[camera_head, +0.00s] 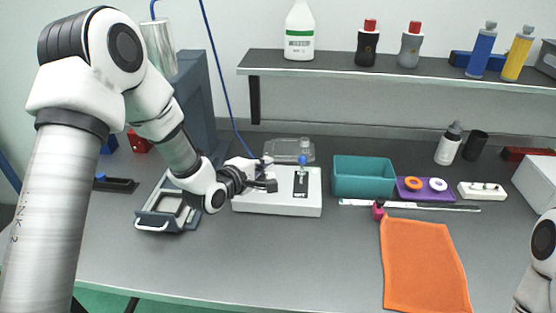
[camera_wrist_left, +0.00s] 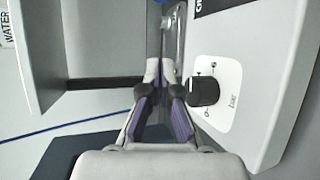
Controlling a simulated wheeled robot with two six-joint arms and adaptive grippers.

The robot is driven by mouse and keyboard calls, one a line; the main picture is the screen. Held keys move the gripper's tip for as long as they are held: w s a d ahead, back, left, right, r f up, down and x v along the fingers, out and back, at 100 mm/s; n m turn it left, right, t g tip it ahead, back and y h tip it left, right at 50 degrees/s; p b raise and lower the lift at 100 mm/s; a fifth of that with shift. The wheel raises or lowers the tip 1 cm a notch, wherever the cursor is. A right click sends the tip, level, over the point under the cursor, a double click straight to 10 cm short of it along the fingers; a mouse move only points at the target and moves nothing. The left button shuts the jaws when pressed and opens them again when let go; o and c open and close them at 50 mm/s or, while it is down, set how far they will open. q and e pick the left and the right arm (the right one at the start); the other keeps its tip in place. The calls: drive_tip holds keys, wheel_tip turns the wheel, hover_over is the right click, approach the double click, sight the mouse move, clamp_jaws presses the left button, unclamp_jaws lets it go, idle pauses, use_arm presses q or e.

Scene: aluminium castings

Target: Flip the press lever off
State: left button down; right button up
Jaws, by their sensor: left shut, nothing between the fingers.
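A white control box (camera_head: 250,207) stands on the bench, with a black plate (camera_head: 300,187) on its top. A blue-tipped lever (camera_head: 303,160) rises at the far end of that plate, seemingly upright. My left gripper (camera_head: 271,184) is shut and empty, just left of the plate, over the box. In the left wrist view my gripper (camera_wrist_left: 160,70) points past the box's panel (camera_wrist_left: 270,70), with a black rotary knob (camera_wrist_left: 203,92) on a white label to its right. A bit of blue shows at that view's top edge. My right gripper is out of view.
A blue-grey press (camera_head: 200,100) stands left of the box, with a grey frame (camera_head: 150,221) in front. A teal bin (camera_head: 363,177), a purple tray (camera_head: 425,195) and an orange cloth (camera_head: 425,265) lie to the right. A shelf (camera_head: 320,67) with bottles hangs behind.

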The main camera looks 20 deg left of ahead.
sight(302, 170)
use_arm(q)
drive_tip(key=p+x, duration=0.1)
drive_tip(key=x, duration=0.7)
drive_tip(key=shift+w+d+r+p, duration=0.1)
drive_tip(key=shift+w+d+p, duration=0.05)
drive_tip(key=shift+w+p, duration=0.2)
drive_tip(key=d, duration=0.1)
drive_tip(key=s+d+p, duration=0.1)
drive_tip(key=d, duration=0.1)
drive_tip(key=shift+s+r, duration=0.3)
drive_tip(key=shift+r, duration=0.05)
drive_tip(key=shift+s+d, duration=0.25)
drive_tip(key=shift+w+a+f, duration=0.1)
drive_tip(key=shift+w, duration=0.05)
drive_tip(key=shift+t+b, duration=0.3)
drive_tip(key=shift+b, duration=0.25)
drive_tip(key=shift+s, duration=0.25)
